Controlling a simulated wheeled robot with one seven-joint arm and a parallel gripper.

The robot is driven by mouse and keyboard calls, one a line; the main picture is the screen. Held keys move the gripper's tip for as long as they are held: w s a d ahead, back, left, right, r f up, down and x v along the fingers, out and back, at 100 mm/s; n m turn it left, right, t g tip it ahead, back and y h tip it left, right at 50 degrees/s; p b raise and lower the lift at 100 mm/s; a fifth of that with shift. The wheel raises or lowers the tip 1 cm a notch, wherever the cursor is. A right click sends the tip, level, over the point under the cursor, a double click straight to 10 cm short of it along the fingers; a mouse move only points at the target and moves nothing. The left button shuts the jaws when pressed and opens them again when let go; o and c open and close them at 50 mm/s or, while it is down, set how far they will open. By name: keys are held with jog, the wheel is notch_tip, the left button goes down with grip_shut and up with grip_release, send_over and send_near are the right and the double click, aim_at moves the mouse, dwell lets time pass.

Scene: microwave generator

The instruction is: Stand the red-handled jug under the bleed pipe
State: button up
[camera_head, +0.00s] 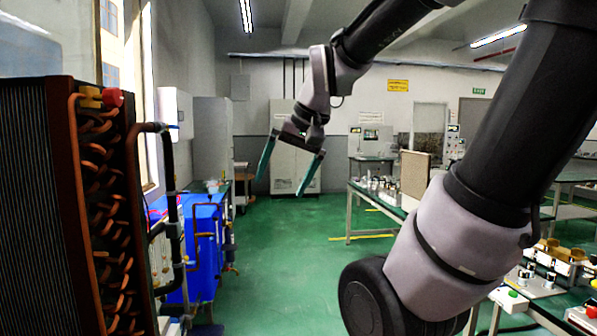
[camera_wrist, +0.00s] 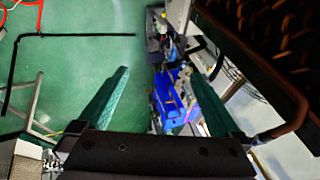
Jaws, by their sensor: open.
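My gripper (camera_head: 282,187) hangs in the air in the middle of the head view, its two green fingers spread wide with nothing between them. The same open fingers show in the wrist view (camera_wrist: 158,71). I cannot make out a red-handled jug in either view. A blue unit (camera_head: 204,240) with pipes and small fittings stands at the left; it also shows in the wrist view (camera_wrist: 172,98), beyond the fingers. A small pipe fitting (camera_head: 230,268) sticks out low on its right side; I cannot tell whether this is the bleed pipe.
A finned coil block with copper bends (camera_head: 108,215) stands close at the left, with a dark pipe (camera_head: 172,180) beside it. Tables with instruments (camera_head: 378,192) stand at the right. Grey cabinets (camera_head: 294,150) stand at the back. The green floor (camera_head: 290,270) between is clear.

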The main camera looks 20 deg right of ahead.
jog(key=s, duration=0.1)
jog(key=s+d+r+t, duration=0.1)
jog(key=s+d+t, duration=0.1)
jog(key=shift+s+r+h, duration=0.15)
jog(key=shift+r+h, duration=0.2)
jog(key=shift+h, duration=0.05)
dwell(2.3)
